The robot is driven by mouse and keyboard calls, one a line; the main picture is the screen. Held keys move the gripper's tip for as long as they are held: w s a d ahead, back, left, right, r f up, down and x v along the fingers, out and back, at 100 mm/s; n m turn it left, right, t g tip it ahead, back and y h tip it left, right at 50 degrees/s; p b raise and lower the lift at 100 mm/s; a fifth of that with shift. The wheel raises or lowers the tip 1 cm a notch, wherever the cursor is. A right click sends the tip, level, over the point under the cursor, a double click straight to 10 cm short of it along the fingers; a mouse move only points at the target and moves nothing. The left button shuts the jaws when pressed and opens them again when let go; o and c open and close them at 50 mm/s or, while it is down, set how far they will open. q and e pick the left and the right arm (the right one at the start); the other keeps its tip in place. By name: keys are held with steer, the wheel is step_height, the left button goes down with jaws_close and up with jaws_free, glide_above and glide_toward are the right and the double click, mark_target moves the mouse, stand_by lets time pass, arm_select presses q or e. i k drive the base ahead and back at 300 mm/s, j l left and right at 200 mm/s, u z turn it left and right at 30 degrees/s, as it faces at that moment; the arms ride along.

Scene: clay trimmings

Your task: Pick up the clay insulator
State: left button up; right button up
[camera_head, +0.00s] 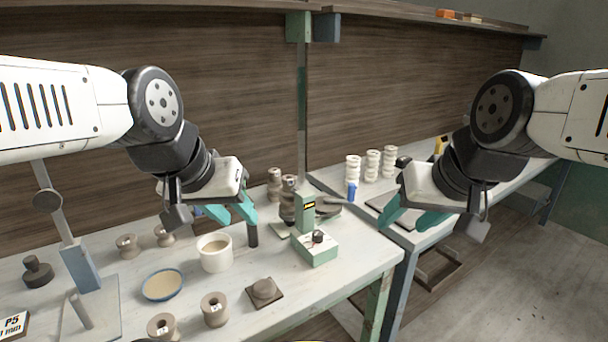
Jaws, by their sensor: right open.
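Several grey-brown spool-shaped clay insulators stand on the left table. One insulator (215,309) and another insulator (162,328) are at the front, with tags on them. Two more, an insulator (126,246) and an insulator (164,236), stand further back on the left. A low clay piece (264,290) sits on a dark square plate. I cannot tell which one the task means. My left gripper (236,218) is above the table behind the white cup, fingers apart and empty. My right gripper (407,222) is open and empty, above the right table's near edge, far from these insulators.
A white cup (215,254), a blue-rimmed bowl (162,286), a dark upright cylinder (253,236) and a green device (316,248) crowd the left table. Stacked white insulators (352,170) stand on the right table. A stand with a blue block (81,268) is at left.

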mark_target(287, 200)
steer(key=i+l+u, duration=0.1)
steer(key=u, duration=0.35)
steer(key=i+l+u, duration=0.15)
steer(key=u, duration=0.3)
steer(key=l+u, duration=0.15)
steer(key=u, duration=0.25)
steer(key=i, duration=0.05)
